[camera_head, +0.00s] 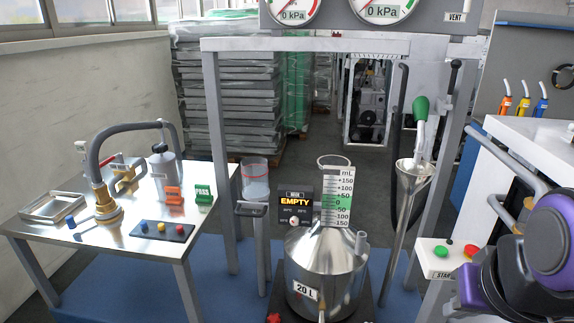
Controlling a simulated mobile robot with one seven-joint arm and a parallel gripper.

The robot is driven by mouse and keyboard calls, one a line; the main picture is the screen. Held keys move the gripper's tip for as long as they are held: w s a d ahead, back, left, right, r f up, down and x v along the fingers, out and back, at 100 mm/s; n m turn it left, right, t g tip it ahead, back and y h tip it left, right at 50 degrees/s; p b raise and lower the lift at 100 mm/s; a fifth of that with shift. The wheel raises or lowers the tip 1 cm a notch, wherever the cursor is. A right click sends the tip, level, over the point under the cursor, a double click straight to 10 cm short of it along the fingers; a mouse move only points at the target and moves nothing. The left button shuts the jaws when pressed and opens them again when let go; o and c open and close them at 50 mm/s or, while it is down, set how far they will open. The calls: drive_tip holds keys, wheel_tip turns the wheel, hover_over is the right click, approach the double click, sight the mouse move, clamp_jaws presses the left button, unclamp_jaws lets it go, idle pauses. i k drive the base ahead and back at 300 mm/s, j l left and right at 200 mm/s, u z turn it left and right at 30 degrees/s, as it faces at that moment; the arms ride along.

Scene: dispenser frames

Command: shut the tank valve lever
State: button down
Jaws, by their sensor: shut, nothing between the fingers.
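On the left table, a red lever (108,161) sits by a brass-coloured valve fitting (126,180), beside a grey cylindrical vessel (165,166). I cannot tell whether this is the tank valve lever or how it is set. A steel 20 L can (326,268) stands at the bottom centre, with a small red part (273,318) low in front of it. Purple and dark links of my arm fill the lower right, far from the left table. I cannot make out my gripper's fingers.
A grey hose arches over a brass fitting (105,203) on the left table. A display reading EMPTY (295,202) and a scale plate (337,197) stand above the can. A green-handled nozzle (420,110) sits in a steel funnel (412,178). Start buttons are at right.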

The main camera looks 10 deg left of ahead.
sight(111, 159)
drive_tip(key=u, duration=1.8)
drive_tip(key=i+j+z, duration=0.1)
drive_tip(key=z, duration=0.25)
drive_tip(key=i+j+z, duration=0.1)
drive_tip(key=z, duration=0.2)
drive_tip(key=i+j+z, duration=0.2)
drive_tip(key=j, duration=0.2)
drive_tip(key=i+j+z, duration=0.2)
drive_tip(key=j, duration=0.2)
drive_tip(key=i+j, duration=0.1)
drive_tip(key=j, duration=0.4)
drive_tip(key=i+j, duration=0.15)
drive_tip(key=j, duration=0.3)
drive_tip(key=i+j+z, duration=0.1)
drive_tip(key=j, duration=0.35)
drive_tip(key=i+j, duration=0.1)
drive_tip(key=j, duration=0.4)
drive_tip(key=i+j, duration=0.1)
drive_tip(key=j, duration=0.4)
drive_tip(key=k, duration=0.1)
